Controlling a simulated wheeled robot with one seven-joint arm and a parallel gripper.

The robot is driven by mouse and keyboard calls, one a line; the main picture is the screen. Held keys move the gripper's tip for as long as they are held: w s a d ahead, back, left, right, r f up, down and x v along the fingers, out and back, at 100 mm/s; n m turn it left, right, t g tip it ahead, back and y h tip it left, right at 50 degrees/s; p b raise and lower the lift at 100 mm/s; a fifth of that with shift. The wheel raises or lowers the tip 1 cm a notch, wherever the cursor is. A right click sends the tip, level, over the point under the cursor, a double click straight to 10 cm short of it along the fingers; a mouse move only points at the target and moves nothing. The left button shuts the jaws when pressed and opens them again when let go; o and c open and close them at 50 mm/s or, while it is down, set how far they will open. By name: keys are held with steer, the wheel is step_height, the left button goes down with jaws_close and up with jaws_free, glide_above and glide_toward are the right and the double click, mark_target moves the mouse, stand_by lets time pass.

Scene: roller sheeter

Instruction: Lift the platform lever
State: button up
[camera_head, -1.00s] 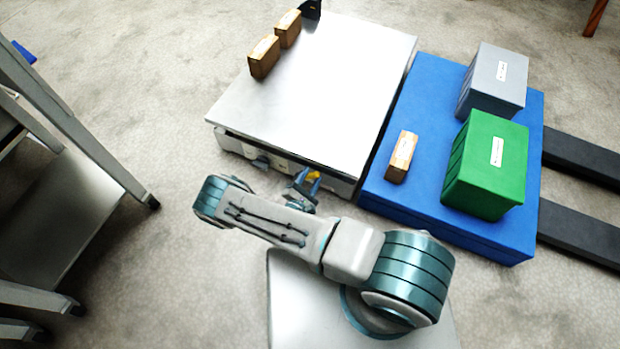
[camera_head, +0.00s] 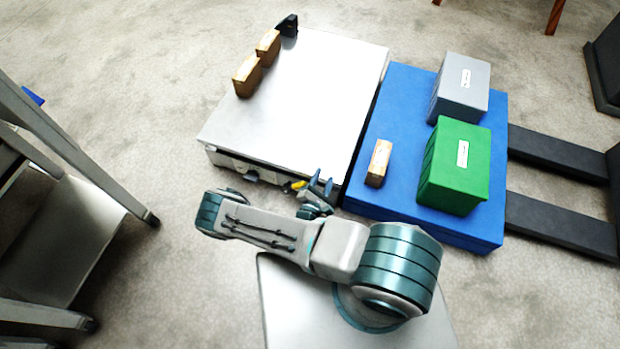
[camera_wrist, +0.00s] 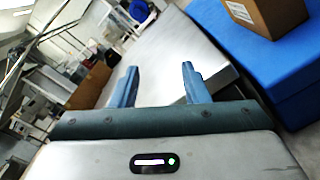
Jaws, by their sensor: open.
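The low platform (camera_head: 302,100) has a flat silver top, which also shows ahead of my gripper in the wrist view (camera_wrist: 178,48). A small yellow piece (camera_head: 298,185) sits at its front edge; it may be the lever, but I cannot tell. My gripper (camera_head: 321,183) is at the platform's front edge, near the right corner, just right of the yellow piece. Its two blue fingers stand apart with nothing between them in the wrist view (camera_wrist: 160,86). The yellow piece does not show clearly there.
Right of the platform, a blue base (camera_head: 375,203) carries a green box (camera_head: 455,172), a grey box (camera_head: 462,88) and a brown block (camera_head: 378,163). Two brown blocks (camera_head: 247,76) stand on the platform's left edge. A metal rack (camera_head: 75,215) stands left; floor between is clear.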

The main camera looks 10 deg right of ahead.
steer(key=shift+s+d+r+p, duration=0.25)
steer(key=shift+d+r+p, duration=0.15)
steer(key=shift+d, duration=0.2)
steer(key=shift+s+d+r+p, duration=0.25)
steer(key=shift+d+r, duration=0.1)
steer(key=shift+d, duration=0.25)
step_height(320, 180, up, 38)
steer(key=s+d+m+g+h+p, duration=0.2)
steer(key=m+g+h+p, duration=0.2)
steer(key=m+g+p, duration=0.95)
steer(key=s+a+r+m+y+p, duration=0.1)
steer(key=s+r+m+y+p, duration=0.2)
steer(key=r, duration=0.9)
steer(key=s+a+r+m+y+p, duration=0.1)
steer(key=s+r+m+y+p, duration=0.2)
steer(key=r, duration=0.9)
steer(key=s+a+r+m+y+p, duration=0.1)
steer(key=s+r+m+y+p, duration=0.2)
steer(key=s+r+y, duration=0.4)
steer(key=shift+s+a+r+t+p, duration=0.3)
steer(key=shift+s+r+p, duration=0.5)
steer(key=shift+r, duration=2.2)
steer(key=shift+s+d, duration=0.1)
steer(key=shift+s, duration=0.05)
